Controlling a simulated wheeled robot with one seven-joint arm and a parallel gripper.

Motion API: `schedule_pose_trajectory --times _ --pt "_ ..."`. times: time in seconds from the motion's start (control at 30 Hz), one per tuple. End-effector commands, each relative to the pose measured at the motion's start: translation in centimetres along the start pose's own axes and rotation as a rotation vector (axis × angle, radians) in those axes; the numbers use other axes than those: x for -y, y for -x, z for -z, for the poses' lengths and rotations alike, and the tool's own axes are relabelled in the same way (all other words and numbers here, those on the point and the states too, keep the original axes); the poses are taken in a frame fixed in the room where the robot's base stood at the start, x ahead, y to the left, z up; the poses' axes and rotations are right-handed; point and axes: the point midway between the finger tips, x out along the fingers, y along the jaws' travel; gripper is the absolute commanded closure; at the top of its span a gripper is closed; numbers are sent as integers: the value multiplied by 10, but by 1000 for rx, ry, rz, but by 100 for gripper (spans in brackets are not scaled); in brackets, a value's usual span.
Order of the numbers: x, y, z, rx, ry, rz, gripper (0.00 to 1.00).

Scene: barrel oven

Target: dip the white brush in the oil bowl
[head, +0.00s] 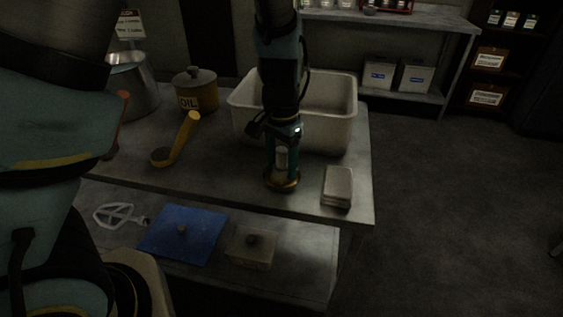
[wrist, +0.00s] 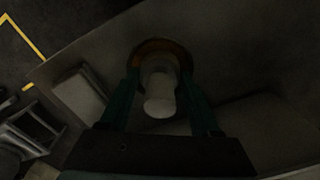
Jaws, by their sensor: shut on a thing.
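My gripper (head: 282,168) points down over the table's front part. It is shut on the white brush (head: 280,156), whose pale handle stands upright between the fingers; the brush also shows in the wrist view (wrist: 159,100). The brush's lower end is hidden. A small amber-brown round bowl (head: 283,186), which looks like the oil bowl, sits directly under the fingers. Its rim shows around the brush in the wrist view (wrist: 158,44). I cannot tell whether the brush touches any oil.
A pale block (head: 338,187) lies right of the bowl, near the table's edge. A large cream tub (head: 345,115) stands behind the gripper. A lidded pot marked OIL (head: 196,91) and a yellow ladle (head: 186,136) are to the left. A lower shelf holds a blue cloth (head: 190,236).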

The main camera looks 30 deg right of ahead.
Motion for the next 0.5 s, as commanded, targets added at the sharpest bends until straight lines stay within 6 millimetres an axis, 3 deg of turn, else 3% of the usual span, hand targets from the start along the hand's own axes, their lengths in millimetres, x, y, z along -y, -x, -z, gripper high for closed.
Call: schedule_pose_trajectory --times 0.5 --pt "0 39 0 0 0 -1 80"
